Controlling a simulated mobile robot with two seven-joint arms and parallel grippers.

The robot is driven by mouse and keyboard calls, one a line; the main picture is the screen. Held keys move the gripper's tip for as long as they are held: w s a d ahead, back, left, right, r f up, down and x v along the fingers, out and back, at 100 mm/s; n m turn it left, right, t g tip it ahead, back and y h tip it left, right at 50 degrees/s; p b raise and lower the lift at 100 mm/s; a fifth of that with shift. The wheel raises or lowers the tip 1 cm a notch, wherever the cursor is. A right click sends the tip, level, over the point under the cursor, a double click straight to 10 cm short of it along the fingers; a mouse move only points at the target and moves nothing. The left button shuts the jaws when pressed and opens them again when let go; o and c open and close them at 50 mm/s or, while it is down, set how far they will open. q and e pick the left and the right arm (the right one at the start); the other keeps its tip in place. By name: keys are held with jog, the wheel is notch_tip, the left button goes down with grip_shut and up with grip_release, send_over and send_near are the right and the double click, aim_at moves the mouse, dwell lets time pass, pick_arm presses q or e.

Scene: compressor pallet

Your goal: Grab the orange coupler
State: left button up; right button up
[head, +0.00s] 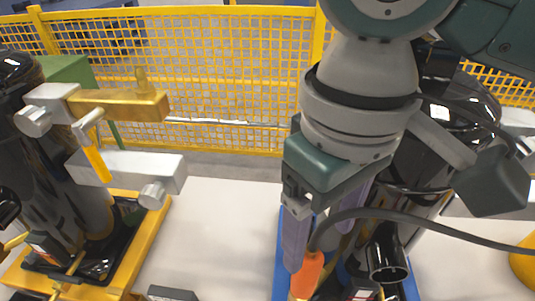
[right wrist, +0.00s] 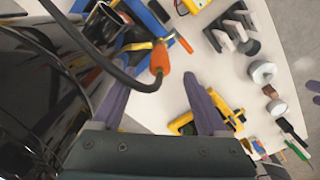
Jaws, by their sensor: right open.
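The orange coupler (head: 308,273) sits at the end of a dark grey hose (head: 420,222), low in the middle of the head view. In the right wrist view the orange coupler (right wrist: 160,58) shows beyond the fingertips, between the two fingers in the picture. My right gripper (head: 320,250) is open and points down, with its purple-grey fingers near the coupler. In the right wrist view the right gripper (right wrist: 160,82) has its fingers spread wide with nothing between the pads. I cannot tell the exact gap to the coupler. I do not see my left gripper.
A black compressor (head: 480,100) stands on a blue pallet (head: 280,255) close beside my right gripper. Another black compressor (head: 35,150) stands on a yellow pallet (head: 150,235) at the left. A white table (right wrist: 285,70) holds tools and parts. A yellow mesh fence (head: 220,60) runs behind.

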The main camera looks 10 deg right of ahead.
aim_at(313, 259)
notch_tip(313, 259, down, 4)
jog(key=shift+a+r, duration=0.15)
jog(key=f, duration=0.5)
jog(key=shift+w+f+b, duration=0.25)
jog(key=shift+b, duration=0.1)
grip_shut()
dwell(0.3)
